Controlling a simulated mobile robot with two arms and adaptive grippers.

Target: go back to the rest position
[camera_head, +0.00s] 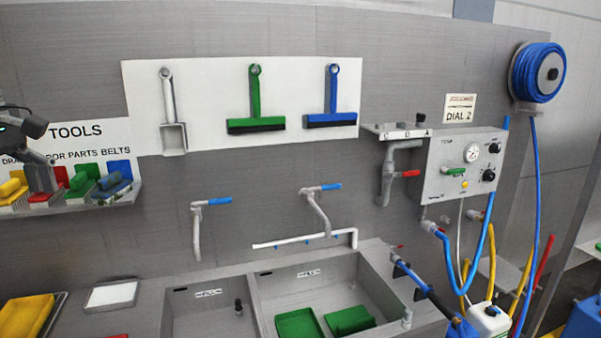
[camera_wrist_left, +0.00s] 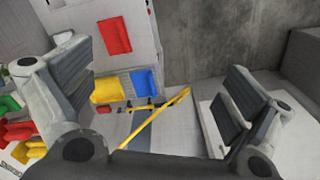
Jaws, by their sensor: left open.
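My left gripper (camera_head: 36,160) shows at the left edge of the head view, in front of the tool shelf, with part of its arm cut off by the frame. In the left wrist view my left gripper (camera_wrist_left: 165,95) has its two grey padded fingers spread wide apart, with nothing between them. Its fingers show against a grey wall and coloured trays further off. My right gripper is in neither view.
A shelf with coloured brushes (camera_head: 116,187) hangs at the left. A control box (camera_head: 463,170) and blue hose reel (camera_head: 538,73) are at the right.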

